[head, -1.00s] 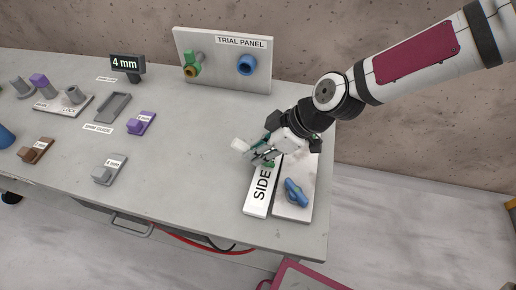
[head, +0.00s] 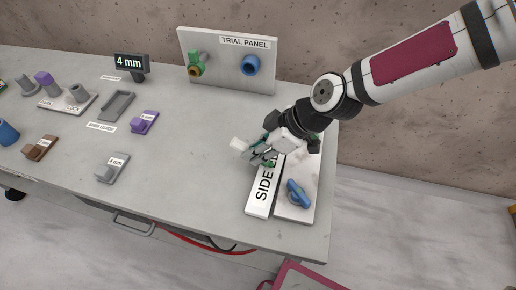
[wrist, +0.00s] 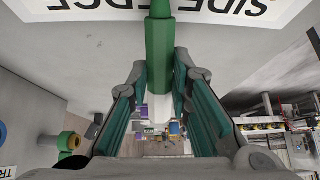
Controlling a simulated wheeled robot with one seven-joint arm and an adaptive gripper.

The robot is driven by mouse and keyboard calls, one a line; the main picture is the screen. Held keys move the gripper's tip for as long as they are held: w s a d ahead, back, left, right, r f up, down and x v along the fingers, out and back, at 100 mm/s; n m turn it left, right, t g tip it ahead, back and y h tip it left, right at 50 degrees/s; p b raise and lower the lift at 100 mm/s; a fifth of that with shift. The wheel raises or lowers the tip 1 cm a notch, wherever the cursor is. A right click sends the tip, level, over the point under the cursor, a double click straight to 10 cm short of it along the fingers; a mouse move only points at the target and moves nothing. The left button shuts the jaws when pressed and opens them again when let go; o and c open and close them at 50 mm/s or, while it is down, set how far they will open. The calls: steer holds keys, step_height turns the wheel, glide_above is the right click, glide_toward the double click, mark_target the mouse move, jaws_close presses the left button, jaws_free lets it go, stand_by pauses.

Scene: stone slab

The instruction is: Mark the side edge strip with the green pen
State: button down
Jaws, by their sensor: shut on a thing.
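The side edge strip (head: 261,198) is a white bar with black lettering near the right end of the slab. Its far part is hidden behind my gripper (head: 263,152) in the head view. In the wrist view the strip (wrist: 100,10) crosses the top with its lettering upside down. My gripper (wrist: 160,105) is shut on the green pen (wrist: 160,50), which runs between the fingers up to the strip's picture area. The pen's tip is out of frame or hidden, so I cannot tell whether it touches the strip.
A pale plate (head: 296,212) with a blue knob (head: 298,193) lies right beside the strip. The trial panel (head: 222,65) stands at the back. A purple block (head: 144,122), a grey block (head: 112,170) and a 4 mm sign (head: 130,64) are farther left.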

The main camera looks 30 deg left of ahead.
steer(key=shift+s+a, duration=0.2)
steer(key=shift+a, duration=0.45)
steer(key=shift+s+a, duration=0.15)
steer(key=shift+a, duration=0.45)
stand_by(1.9)
steer(key=shift+r+p, duration=2.15)
steer(key=shift+r, duration=1.35)
steer(key=w+d+m+t+h, duration=0.2)
steer(key=w+d+m+t, duration=0.5)
steer(key=w+d+m, duration=0.8)
steer(key=w+d+m+t+h, duration=0.1)
steer(key=w+d+m+h, duration=0.1)
steer(key=d, duration=1)
steer(key=w+d+m+t+h, duration=0.1)
steer(key=w+d, duration=0.4)
steer(key=d, duration=0.8)
steer(key=m+h, duration=0.1)
steer(key=m, duration=0.1)
steer(key=shift+d+r+m+h, duration=0.15)
steer(key=shift+r+m+h, duration=0.15)
steer(key=shift+m+h, duration=0.1)
